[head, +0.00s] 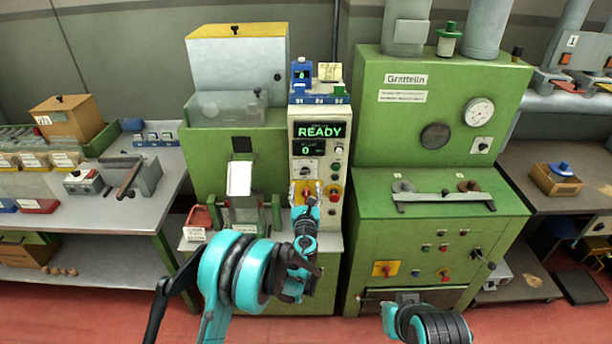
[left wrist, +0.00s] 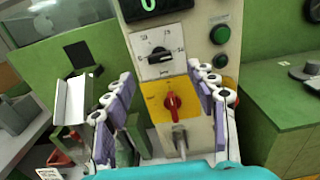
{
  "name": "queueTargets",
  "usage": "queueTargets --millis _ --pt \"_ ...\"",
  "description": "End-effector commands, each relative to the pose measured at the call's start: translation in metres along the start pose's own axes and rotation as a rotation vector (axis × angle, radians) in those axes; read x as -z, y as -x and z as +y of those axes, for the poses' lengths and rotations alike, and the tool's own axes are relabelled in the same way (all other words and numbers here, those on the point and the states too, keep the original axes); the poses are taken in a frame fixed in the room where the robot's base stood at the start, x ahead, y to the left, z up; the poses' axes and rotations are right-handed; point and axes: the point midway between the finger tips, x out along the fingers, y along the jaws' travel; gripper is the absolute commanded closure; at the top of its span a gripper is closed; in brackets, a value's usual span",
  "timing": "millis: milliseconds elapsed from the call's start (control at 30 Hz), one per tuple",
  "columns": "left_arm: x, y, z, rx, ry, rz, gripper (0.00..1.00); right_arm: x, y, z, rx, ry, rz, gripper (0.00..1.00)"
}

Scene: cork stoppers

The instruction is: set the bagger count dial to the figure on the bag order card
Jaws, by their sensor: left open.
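The bagger panel (head: 318,130) shows READY and a 0 on its green displays. The count dial (left wrist: 160,57) is a black knob on a white numbered plate in the left wrist view; its exact setting is too small to read. It also shows in the head view (head: 306,169). My left gripper (left wrist: 161,72) is open and empty in front of the panel, its purple-padded fingers to either side of the dial. A small yellowish card (head: 329,72), possibly the bag order card, stands above the panel; its writing is unreadable. My right gripper (head: 405,298) is low at right, its fingers unclear.
A red knob on a yellow plate (left wrist: 172,103) sits just below the dial. Green and dark buttons (left wrist: 220,35) are to its right. A green machine (head: 435,195) stands right of the bagger. A grey bench (head: 130,205) with boxes is at left.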

Motion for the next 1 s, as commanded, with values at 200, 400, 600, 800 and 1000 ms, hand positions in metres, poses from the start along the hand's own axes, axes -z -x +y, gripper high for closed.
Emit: queueTargets --millis 200,400,600,800,1000 --pt "0.002 -0.032 0.0 0.0 -0.001 0.0 0.43 -0.004 -0.005 0.0 0.0 0.0 0.0 1.0" --pt "0.002 -0.062 0.001 -0.001 0.001 0.001 0.43 -0.006 -0.008 0.0 0.0 0.0 0.0 1.0" --pt "0.001 -0.074 0.001 -0.001 0.002 0.002 0.43 -0.007 -0.009 0.0 0.0 0.0 0.0 1.0" --pt "0.0 -0.075 0.001 -0.001 0.003 0.002 0.43 -0.006 -0.009 0.0 0.0 0.0 0.0 1.0" --pt "0.0 -0.074 0.001 -0.001 0.003 0.002 0.88 -0.006 -0.009 0.0 0.0 0.0 0.0 1.0"
